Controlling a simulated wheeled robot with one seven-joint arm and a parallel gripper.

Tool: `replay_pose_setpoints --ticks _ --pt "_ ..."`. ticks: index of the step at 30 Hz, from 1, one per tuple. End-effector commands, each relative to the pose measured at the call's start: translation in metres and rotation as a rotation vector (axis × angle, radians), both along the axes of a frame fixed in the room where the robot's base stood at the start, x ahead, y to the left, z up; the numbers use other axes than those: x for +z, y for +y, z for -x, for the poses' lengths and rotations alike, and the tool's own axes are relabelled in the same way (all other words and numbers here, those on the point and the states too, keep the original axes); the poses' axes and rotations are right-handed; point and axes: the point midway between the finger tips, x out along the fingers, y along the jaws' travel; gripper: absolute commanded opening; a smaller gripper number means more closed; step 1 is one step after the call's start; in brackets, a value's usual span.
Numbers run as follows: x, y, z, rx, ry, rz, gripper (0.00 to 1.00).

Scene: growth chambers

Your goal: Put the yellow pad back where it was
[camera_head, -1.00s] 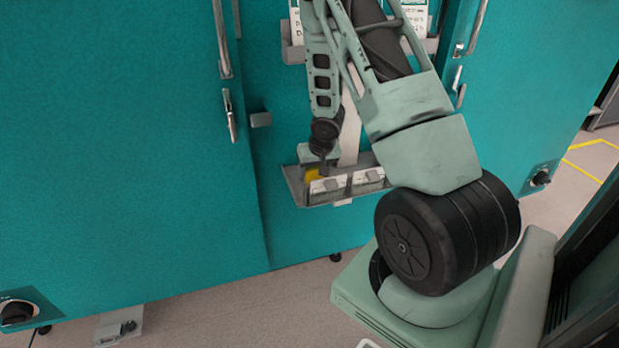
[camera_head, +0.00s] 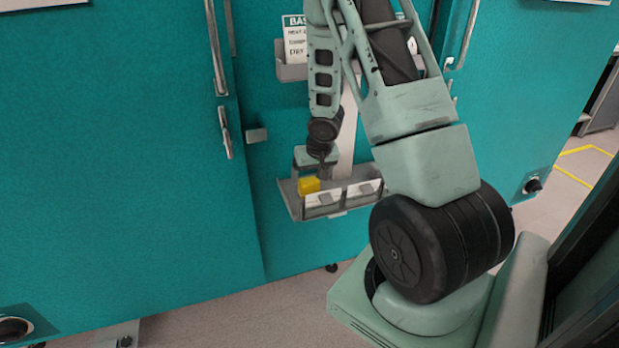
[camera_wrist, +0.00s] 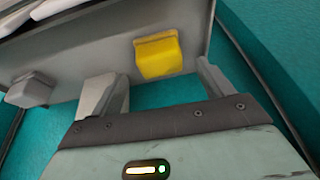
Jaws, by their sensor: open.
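The yellow pad (camera_head: 309,185) is a small block in the left end of a shallow grey tray (camera_head: 291,204) on the teal chamber front. In the wrist view the yellow pad (camera_wrist: 157,55) lies against the tray's grey surface (camera_wrist: 100,52), ahead of the gap between my fingers. My gripper (camera_wrist: 161,79) is open, with one finger on each side of that gap and neither seen touching the pad. In the head view my gripper (camera_head: 325,174) is at the tray's left part, just above and beside the pad; its fingertips are hard to make out.
White cards with grey blocks (camera_head: 325,199) line the tray's front. A grey block (camera_wrist: 30,90) shows left of my gripper in the wrist view. A grey holder with a printed card (camera_head: 296,42) is above, and door handles (camera_head: 224,132) stick out at left.

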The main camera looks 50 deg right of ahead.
Motion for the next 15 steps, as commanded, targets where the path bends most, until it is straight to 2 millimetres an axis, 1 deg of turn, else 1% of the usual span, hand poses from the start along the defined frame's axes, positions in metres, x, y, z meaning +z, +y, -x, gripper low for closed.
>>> replay_pose_setpoints --ticks 1,6,10,15 --pt "0.017 0.001 0.004 -0.002 -0.003 0.001 0.79" --pt "0.047 0.006 0.015 -0.001 -0.001 0.001 0.79" --pt "0.06 0.009 0.02 0.0 -0.001 0.001 0.79" --pt "0.066 0.011 0.023 0.0 0.001 0.0 0.79"
